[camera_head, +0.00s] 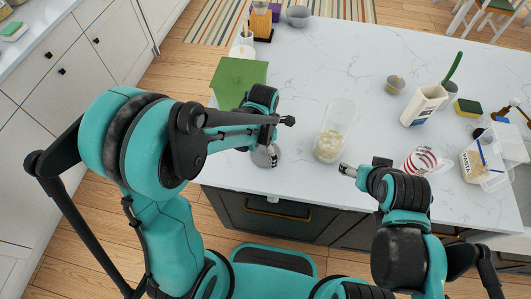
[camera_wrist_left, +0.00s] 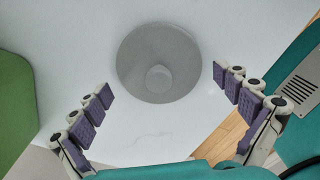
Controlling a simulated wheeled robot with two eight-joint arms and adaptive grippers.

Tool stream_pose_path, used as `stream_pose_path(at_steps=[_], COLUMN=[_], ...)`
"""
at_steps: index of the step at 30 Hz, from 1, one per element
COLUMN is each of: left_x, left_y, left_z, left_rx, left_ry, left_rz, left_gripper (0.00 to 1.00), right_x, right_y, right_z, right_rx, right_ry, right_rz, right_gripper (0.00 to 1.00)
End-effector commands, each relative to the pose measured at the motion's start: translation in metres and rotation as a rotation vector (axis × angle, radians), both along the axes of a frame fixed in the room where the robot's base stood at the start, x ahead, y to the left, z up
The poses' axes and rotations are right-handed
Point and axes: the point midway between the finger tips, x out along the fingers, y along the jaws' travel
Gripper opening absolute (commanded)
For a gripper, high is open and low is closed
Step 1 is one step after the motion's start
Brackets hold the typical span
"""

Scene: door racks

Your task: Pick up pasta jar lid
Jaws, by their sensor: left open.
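A round grey lid (camera_wrist_left: 143,52) with a small central knob lies on the white counter in the left wrist view. It also shows in the head view (camera_head: 260,158) near the counter's front edge, partly covered by my left gripper. My left gripper (camera_wrist_left: 162,82) is open and empty, its purple-padded fingers spread on either side of the lid in the picture. The fingers do not visibly touch it.
A clear container (camera_head: 340,118) with pale contents stands right of the lid. A green board or box (camera_head: 238,78) is just behind left. A red-striped mug (camera_head: 421,162), white carton (camera_head: 422,105) and sponge (camera_head: 467,107) stand to the right. The back middle of the counter is clear.

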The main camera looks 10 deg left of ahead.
Motion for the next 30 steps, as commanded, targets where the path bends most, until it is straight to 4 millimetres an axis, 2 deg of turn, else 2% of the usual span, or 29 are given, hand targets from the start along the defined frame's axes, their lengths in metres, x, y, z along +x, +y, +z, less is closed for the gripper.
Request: stream_pose_path(at_steps=[2,6,8,12,23,25,27,30], left_x=[0.000,0.000,0.000,0.000,-0.001,-0.001,-0.001,-0.001], left_y=[0.000,0.000,0.000,0.000,0.000,0.000,0.000,0.000], left_z=[0.001,0.001,0.001,0.000,0.002,0.009,0.022,0.044], left_rx=[0.000,0.000,0.000,0.000,0.000,0.000,0.000,0.000], left_ry=[0.000,0.000,0.000,0.000,0.001,0.001,0.000,0.000], left_rz=[0.000,0.000,0.000,0.000,0.000,0.000,0.000,0.000], left_gripper=[0.97,0.60,0.48,0.45,0.45,0.32,0.00,0.00], right_x=[0.000,0.000,0.000,0.000,0.000,0.000,0.000,0.000], right_y=[0.000,0.000,0.000,0.000,0.000,0.000,0.000,0.000], right_z=[0.000,0.000,0.000,0.000,0.001,0.004,0.008,0.016], right_rx=[0.000,0.000,0.000,0.000,0.000,0.000,0.000,0.000], right_ry=[0.000,0.000,0.000,0.000,0.000,0.000,0.000,0.000], right_rz=[0.000,0.000,0.000,0.000,0.000,0.000,0.000,0.000], right_gripper=[0.72,0.72,0.72,0.72,0.72,0.72,0.72,0.72])
